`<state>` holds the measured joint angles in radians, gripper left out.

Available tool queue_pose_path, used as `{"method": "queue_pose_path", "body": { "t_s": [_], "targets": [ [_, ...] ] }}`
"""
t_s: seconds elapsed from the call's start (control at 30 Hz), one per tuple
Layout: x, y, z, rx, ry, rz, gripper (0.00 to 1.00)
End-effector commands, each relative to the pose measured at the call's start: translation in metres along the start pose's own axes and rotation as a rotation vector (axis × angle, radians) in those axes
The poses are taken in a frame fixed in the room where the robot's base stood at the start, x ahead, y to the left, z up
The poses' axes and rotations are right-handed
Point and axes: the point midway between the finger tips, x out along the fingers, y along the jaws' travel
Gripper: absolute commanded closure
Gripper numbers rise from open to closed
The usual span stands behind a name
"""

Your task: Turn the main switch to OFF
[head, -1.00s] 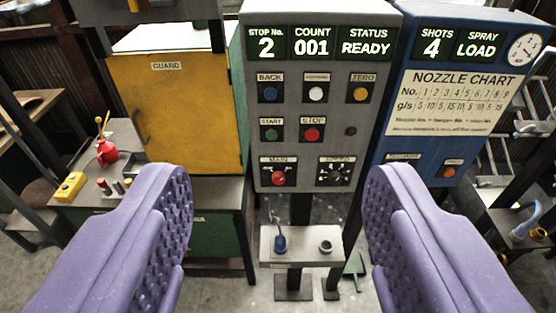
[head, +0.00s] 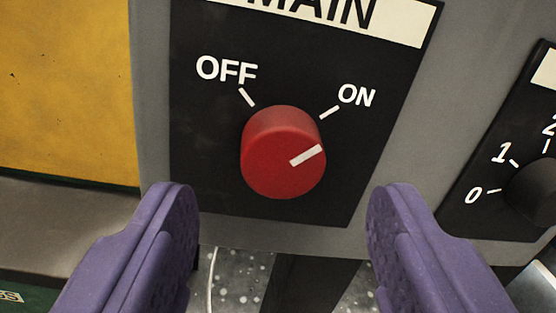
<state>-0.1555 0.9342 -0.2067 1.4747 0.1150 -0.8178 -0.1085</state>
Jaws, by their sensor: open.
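The main switch (head: 270,165) is a round red knob on a black plate (head: 210,150) in the middle of the head view. Its white pointer line slants up to the right, toward the ON mark (head: 356,96). The OFF mark (head: 227,70) is at the upper left of the knob. My gripper (head: 282,205) is open and empty. Its two purple fingers stand left and right of the knob, a little low in the picture, and do not appear to touch it.
A black dial (head: 535,190) with white numbers is at the right edge, beyond the right finger. The yellow guard panel (head: 65,90) is at the left. A grey bench surface (head: 70,228) lies below it. The floor shows beneath the grey control box.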

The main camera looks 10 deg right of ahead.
Motion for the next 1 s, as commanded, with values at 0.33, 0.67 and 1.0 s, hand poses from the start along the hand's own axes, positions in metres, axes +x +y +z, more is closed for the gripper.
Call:
{"method": "queue_pose_path", "body": {
  "t_s": [0.33,0.67,1.0],
  "targets": [
    [0.025,0.0,0.0,0.001,-0.001,0.0,0.38],
    [0.025,0.0,-0.001,0.001,-0.001,0.0,0.8],
    [0.025,0.0,0.0,-0.024,0.001,0.0,0.94]
  ]
}}
